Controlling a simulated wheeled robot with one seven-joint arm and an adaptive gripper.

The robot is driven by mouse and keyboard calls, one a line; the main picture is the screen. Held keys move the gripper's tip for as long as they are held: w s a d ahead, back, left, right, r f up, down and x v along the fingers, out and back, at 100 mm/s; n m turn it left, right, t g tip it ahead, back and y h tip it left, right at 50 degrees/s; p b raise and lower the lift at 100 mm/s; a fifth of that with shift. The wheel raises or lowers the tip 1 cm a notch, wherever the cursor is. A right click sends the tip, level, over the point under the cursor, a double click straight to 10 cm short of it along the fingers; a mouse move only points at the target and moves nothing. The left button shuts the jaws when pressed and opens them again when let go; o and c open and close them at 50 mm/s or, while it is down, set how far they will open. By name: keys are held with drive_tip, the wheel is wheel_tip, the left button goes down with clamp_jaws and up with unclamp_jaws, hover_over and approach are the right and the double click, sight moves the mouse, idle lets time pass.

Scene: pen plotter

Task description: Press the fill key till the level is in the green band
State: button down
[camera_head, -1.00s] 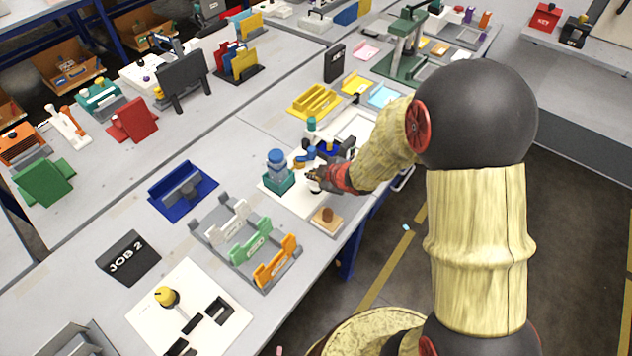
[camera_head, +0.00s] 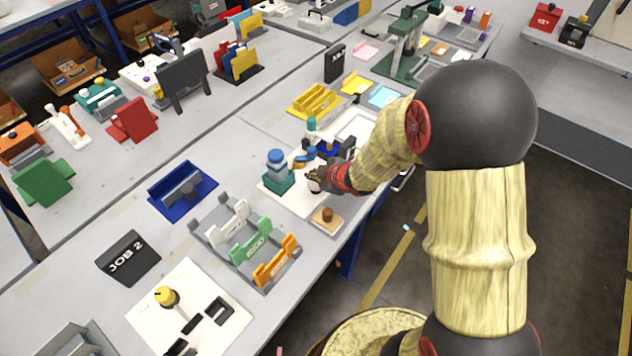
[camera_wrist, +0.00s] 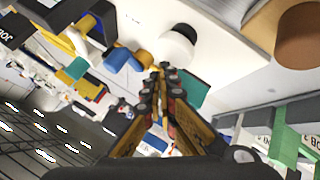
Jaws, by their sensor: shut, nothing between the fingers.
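My gripper (camera_head: 314,173) is shut and empty, low over a white base plate (camera_head: 305,203) at the bench's front edge. In the wrist view its fingertips (camera_wrist: 168,72) are together, pointing across the white plate (camera_wrist: 225,60). A round white piece with a black part (camera_wrist: 180,42) stands just beyond the tips in that view; I cannot tell whether they touch. A blue-topped bottle in a teal holder (camera_head: 279,182) stands on the plate left of my gripper. Blue and yellow parts (camera_wrist: 125,58) lie beside the fingers. I cannot make out the fill key, level or green band for certain.
A wooden block with a brown knob (camera_head: 326,217) sits close in front of the plate. A grey rack with white, green and orange holders (camera_head: 249,240) stands to the left, near a blue tray (camera_head: 182,190). A yellow rack (camera_head: 314,101) is behind.

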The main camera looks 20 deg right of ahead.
sight(314, 183)
drive_tip(key=shift+f, duration=0.35)
drive_tip(key=shift+f+b, duration=0.7)
idle(0.8)
idle(0.3)
drive_tip(key=shift+r+p, duration=1.1)
drive_tip(key=shift+r, duration=0.1)
wheel_tip(314, 183, up, 5)
drive_tip(key=p, duration=0.5)
idle(0.6)
